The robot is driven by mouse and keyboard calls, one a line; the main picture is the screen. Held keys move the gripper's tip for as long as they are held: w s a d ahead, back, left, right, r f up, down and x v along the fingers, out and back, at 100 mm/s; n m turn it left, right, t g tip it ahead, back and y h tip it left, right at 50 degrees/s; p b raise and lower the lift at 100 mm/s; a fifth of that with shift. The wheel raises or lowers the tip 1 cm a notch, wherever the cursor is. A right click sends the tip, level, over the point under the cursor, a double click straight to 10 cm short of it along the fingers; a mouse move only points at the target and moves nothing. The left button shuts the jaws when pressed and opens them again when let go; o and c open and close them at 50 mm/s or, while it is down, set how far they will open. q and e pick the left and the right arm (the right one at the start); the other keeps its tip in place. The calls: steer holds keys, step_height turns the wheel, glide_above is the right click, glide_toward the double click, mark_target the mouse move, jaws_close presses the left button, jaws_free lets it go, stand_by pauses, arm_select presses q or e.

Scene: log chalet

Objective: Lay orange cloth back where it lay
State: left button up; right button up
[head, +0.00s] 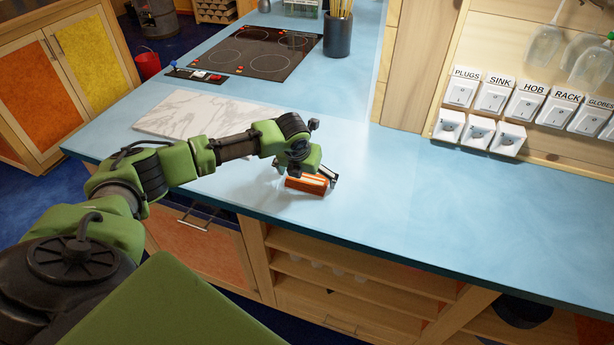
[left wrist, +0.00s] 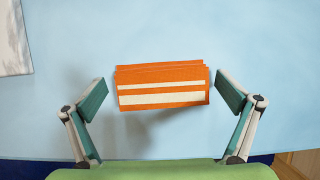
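The orange cloth (head: 305,185) is a folded bundle with cream stripes on the blue countertop, near its front edge. In the left wrist view the cloth (left wrist: 160,87) sits in the middle, between the two fingers, with a visible gap on each side. My left gripper (head: 309,174) is open just above and around the cloth; its fingers also show in the left wrist view (left wrist: 160,78). The gripper hides part of the cloth in the head view. A shadow falls on the counter by the cloth. My right gripper is not in view.
A white marble board (head: 195,113) lies to the left on the counter (head: 440,195), with a black hob (head: 265,53) behind it. A dark utensil pot (head: 338,35) stands at the back. Labelled switches (head: 525,103) line the wall at right. The counter right of the cloth is clear.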

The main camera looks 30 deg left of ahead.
arm_select(q)
steer(key=shift+r, duration=0.15)
steer(key=shift+r, duration=0.25)
steer(key=b+v, duration=0.1)
steer(key=v, duration=1)
steer(key=shift+s+r+b, duration=0.25)
steer(key=shift+b, duration=0.1)
steer(key=shift+d, duration=0.1)
